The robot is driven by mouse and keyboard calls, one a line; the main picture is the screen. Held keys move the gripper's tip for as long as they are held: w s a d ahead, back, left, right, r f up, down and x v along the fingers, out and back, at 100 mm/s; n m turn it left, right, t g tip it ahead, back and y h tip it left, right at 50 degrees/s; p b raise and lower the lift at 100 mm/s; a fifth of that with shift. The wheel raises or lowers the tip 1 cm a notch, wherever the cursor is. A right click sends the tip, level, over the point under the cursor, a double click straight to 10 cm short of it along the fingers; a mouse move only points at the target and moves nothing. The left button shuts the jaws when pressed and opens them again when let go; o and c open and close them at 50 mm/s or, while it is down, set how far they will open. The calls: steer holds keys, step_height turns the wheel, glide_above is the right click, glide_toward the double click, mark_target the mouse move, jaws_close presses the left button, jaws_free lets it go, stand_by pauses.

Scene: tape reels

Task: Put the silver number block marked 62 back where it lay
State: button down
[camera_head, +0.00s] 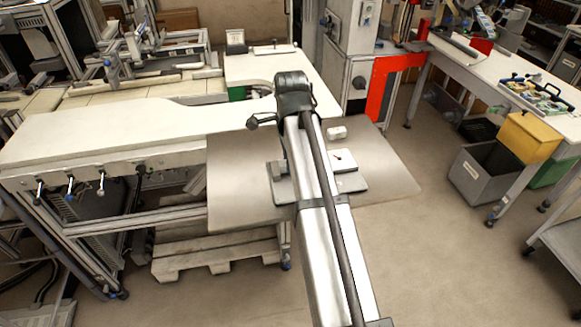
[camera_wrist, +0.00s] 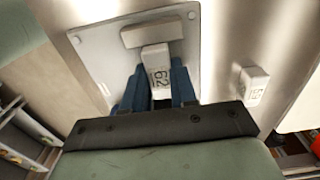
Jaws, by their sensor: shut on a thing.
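The silver number block marked 62 (camera_wrist: 157,72) is between the two blue fingers of my gripper (camera_wrist: 156,88) in the wrist view. My gripper is shut on it, and its number faces the camera. Just beyond it is a light plate (camera_wrist: 103,62) with rounded corners, carrying a pale crossbar (camera_wrist: 160,31). I cannot tell whether the block touches the plate. In the head view my arm hides my gripper and the held block.
A second number block (camera_wrist: 253,86) lies to the right in the wrist view; its number is hard to read. In the head view, a small white block (camera_head: 337,132) and a grey base (camera_head: 353,187) with a white piece (camera_head: 343,160) rest on a metal sheet (camera_head: 235,180).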

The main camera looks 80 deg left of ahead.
steer(key=shift+r, duration=2.65)
steer(key=shift+s, duration=0.45)
steer(key=s+a+r, duration=0.1)
steer(key=s+a, duration=0.2)
steer(key=a, duration=0.2)
steer(key=r, duration=0.2)
glide_above(265, 148)
steer(key=shift+f, duration=5)
steer(key=shift+f, duration=0.15)
steer(key=c, duration=0.9)
jaws_free()
